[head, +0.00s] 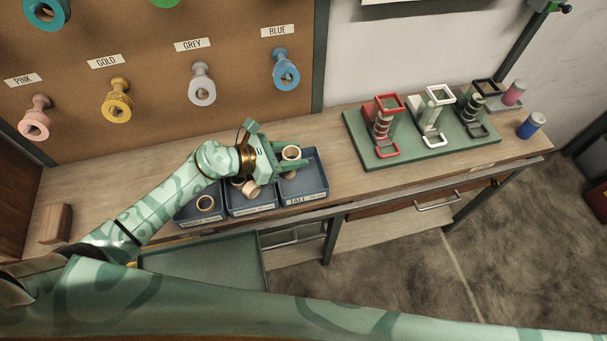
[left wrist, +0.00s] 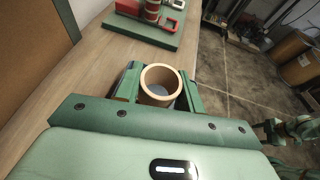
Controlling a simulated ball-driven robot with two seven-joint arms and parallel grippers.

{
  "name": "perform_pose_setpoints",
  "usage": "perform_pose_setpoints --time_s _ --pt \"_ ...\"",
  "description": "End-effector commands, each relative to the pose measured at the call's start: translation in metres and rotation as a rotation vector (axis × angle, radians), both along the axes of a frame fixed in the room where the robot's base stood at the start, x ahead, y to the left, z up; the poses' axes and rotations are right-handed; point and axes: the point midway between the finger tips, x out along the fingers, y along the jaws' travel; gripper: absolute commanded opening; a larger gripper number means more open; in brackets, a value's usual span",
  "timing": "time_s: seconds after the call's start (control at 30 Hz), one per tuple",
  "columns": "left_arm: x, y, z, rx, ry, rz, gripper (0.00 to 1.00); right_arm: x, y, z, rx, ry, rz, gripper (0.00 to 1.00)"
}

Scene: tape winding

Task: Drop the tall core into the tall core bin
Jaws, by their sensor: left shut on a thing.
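The tall core (head: 291,153) is a tan, hollow cylinder. My left gripper (head: 289,165) is shut on it, with one finger on each side. The core's open end also shows between the fingers in the left wrist view (left wrist: 160,84). The tall core bin (head: 317,185) is the blue-grey bin at the right of a row of three, its front label reading "TALL". In the head view the gripper and core are over this bin's back part. The exact height above its floor is hard to tell. My right gripper is not clearly in view.
The left bin (head: 186,219) and middle bin (head: 262,208) hold tan cores; my gripper partly covers the middle one. A green board (head: 380,163) with red, white and black stands is to the right. Colored spools hang on the back panel. A wooden block (head: 55,224) stands far left.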

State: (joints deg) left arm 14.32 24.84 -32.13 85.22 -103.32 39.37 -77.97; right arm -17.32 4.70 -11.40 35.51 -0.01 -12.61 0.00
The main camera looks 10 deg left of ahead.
Motion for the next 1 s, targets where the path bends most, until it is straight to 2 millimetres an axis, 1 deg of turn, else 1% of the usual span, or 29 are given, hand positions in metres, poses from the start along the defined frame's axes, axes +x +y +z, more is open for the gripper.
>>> perform_pose_setpoints --time_s 0.03,0.2,0.3,0.4,0.63,0.67,0.7,0.73,1.0 --pt "0.0 0.0 -0.011 -0.001 0.003 0.0 0.18 -0.004 0.002 -0.009 0.002 0.007 -0.001 0.63" --pt "0.0 0.0 -0.035 -0.001 0.005 0.0 0.18 -0.009 0.006 -0.029 0.007 0.019 -0.002 0.63" --pt "0.0 0.0 -0.045 -0.001 0.003 0.0 0.18 -0.01 0.006 -0.038 0.007 0.022 -0.002 0.63" --pt "0.0 0.0 -0.049 -0.001 0.002 0.0 0.18 -0.009 0.006 -0.041 0.007 0.022 -0.002 0.63" --pt "0.0 0.0 -0.047 0.0 0.001 0.0 0.18 -0.008 0.004 -0.039 0.005 0.02 0.0 0.63" --pt "0.0 0.0 -0.047 0.0 0.001 0.0 0.44 -0.008 0.003 -0.039 0.004 0.019 0.0 0.63" --pt "0.0 0.0 -0.047 0.0 0.001 0.0 0.55 -0.007 0.003 -0.039 0.003 0.019 0.001 0.63" --pt "0.0 0.0 -0.047 0.0 0.0 0.0 0.64 -0.007 0.002 -0.039 0.003 0.019 0.001 0.63" --pt "0.0 0.0 -0.047 0.0 0.0 0.0 0.64 -0.007 0.0 -0.039 0.0 0.018 0.002 0.63"
